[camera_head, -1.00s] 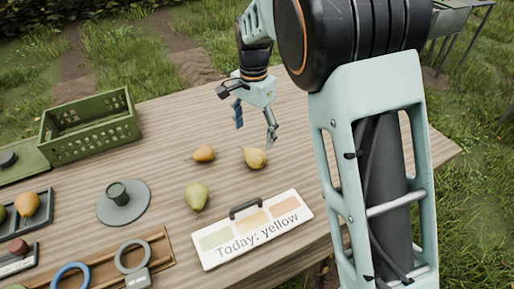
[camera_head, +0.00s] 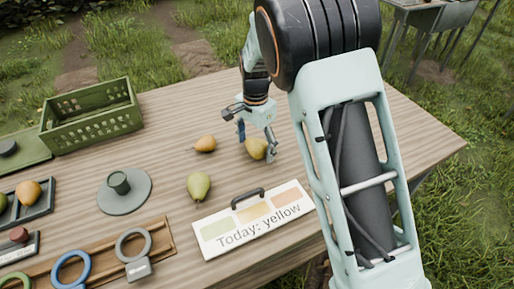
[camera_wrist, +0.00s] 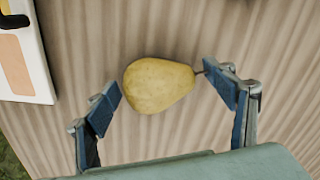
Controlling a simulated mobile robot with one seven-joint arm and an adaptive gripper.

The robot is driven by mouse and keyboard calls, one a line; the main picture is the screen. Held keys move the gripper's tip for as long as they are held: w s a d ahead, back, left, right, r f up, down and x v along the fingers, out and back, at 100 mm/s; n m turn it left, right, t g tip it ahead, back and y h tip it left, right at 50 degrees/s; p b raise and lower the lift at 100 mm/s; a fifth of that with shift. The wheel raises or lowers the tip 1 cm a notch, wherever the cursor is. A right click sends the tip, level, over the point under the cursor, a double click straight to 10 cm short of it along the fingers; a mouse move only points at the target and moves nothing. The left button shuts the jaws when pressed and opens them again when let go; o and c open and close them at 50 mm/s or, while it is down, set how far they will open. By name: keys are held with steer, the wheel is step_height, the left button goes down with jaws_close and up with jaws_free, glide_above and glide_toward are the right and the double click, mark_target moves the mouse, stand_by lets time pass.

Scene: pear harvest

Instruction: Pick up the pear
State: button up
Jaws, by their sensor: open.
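A yellow pear (camera_wrist: 158,86) lies on its side on the wooden table, its stem pointing right in the wrist view. In the head view this pear (camera_head: 257,149) is partly hidden by my gripper (camera_head: 256,143). In the wrist view my gripper (camera_wrist: 172,95) is open, with one blue-padded finger at each end of the pear. The right finger is close to the stem; contact cannot be told. An orange-yellow pear (camera_head: 205,144) and a green-yellow pear (camera_head: 198,186) lie to the left. A sign (camera_head: 254,222) reads "Today: yellow".
A green crate (camera_head: 92,121) stands at the back left. A grey disc with a green cup (camera_head: 124,190), a tray with round fruit (camera_head: 30,199) and a wooden rack with rings (camera_head: 105,258) lie left. The table behind the pears is clear.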

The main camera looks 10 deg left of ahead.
steer(key=shift+c, duration=0.7)
steer(key=c, duration=1.2)
steer(key=shift+r, duration=0.1)
steer(key=shift+c, duration=0.2)
